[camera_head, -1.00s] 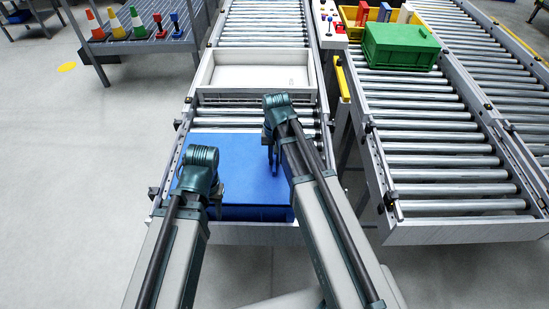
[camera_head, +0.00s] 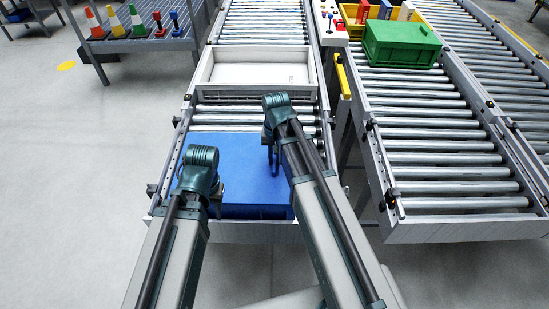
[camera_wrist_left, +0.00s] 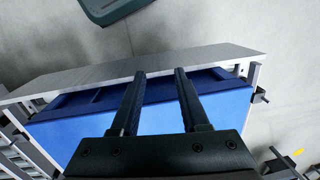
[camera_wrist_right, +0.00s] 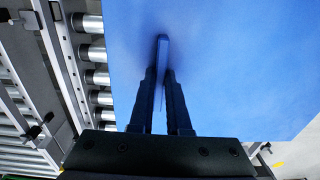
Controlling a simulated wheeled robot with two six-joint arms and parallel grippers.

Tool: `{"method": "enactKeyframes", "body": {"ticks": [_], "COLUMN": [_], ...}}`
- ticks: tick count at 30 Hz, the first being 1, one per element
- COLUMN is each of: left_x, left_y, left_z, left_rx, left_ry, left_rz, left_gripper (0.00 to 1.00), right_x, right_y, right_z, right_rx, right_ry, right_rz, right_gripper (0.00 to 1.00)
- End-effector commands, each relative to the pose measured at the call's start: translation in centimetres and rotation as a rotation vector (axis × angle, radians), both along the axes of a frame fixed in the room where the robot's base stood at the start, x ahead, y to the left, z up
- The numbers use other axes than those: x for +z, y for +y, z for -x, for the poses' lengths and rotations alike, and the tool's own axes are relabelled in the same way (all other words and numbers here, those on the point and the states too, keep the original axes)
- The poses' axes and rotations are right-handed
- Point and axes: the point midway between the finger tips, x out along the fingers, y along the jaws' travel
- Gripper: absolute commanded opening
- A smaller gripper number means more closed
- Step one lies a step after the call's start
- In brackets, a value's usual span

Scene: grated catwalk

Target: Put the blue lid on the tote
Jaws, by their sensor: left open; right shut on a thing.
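The blue lid (camera_head: 232,150) is a flat blue panel over most of the blue tote (camera_head: 255,212), on the near end of the middle-left roller conveyor. In the left wrist view, part of the tote's darker rim and recess (camera_wrist_left: 85,101) shows beyond the lid's edge. Whether the lid touches the tote is unclear. My right gripper (camera_wrist_right: 161,75) is shut on the lid's thin upright handle (camera_wrist_right: 162,45). My left gripper (camera_wrist_left: 160,73) is open and empty, its fingers above the near side of the tote. In the head view, the arms hide parts of the lid and tote.
A white open tray (camera_head: 205,72) sits behind the tote on the same conveyor. A green crate (camera_head: 400,45) stands on the right conveyor, near a yellow bin (camera_head: 350,13). Small cones (camera_head: 115,22) stand on a grated shelf at the back left.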

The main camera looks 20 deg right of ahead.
Motion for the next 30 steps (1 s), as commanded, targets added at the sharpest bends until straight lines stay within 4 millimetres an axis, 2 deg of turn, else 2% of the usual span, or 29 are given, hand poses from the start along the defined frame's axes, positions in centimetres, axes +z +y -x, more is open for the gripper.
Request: {"method": "enactKeyframes", "body": {"ticks": [3, 4, 9, 16, 20, 30], "left_x": [0.04, 0.04, 0.04, 0.02, 0.02, 0.15], "left_y": [0.00, 0.00, 0.00, 0.00, 0.00, 0.00], "left_z": [0.01, 0.01, 0.01, 0.00, 0.01, 0.00], "left_rx": [0.000, 0.000, 0.000, 0.000, 0.000, 0.000], "left_ry": [0.000, 0.000, 0.000, 0.000, 0.000, 0.000], "left_rz": [0.000, 0.000, 0.000, 0.000, 0.000, 0.000], "left_gripper": [0.45, 0.45, 0.45, 0.45, 0.45, 0.45], "right_x": [0.04, 0.04, 0.04, 0.02, 0.02, 0.15], "right_y": [0.03, 0.02, 0.01, -0.01, -0.01, 0.00], "right_z": [0.01, 0.01, 0.01, 0.02, 0.02, 0.01], "right_rx": [0.000, 0.000, 0.000, 0.000, 0.000, 0.000], "right_ry": [0.000, 0.000, 0.000, 0.000, 0.000, 0.000], "right_rz": [-0.001, -0.001, -0.001, 0.001, 0.001, 0.000], "right_gripper": [0.00, 0.18, 0.49, 0.52, 0.75, 0.75]}}
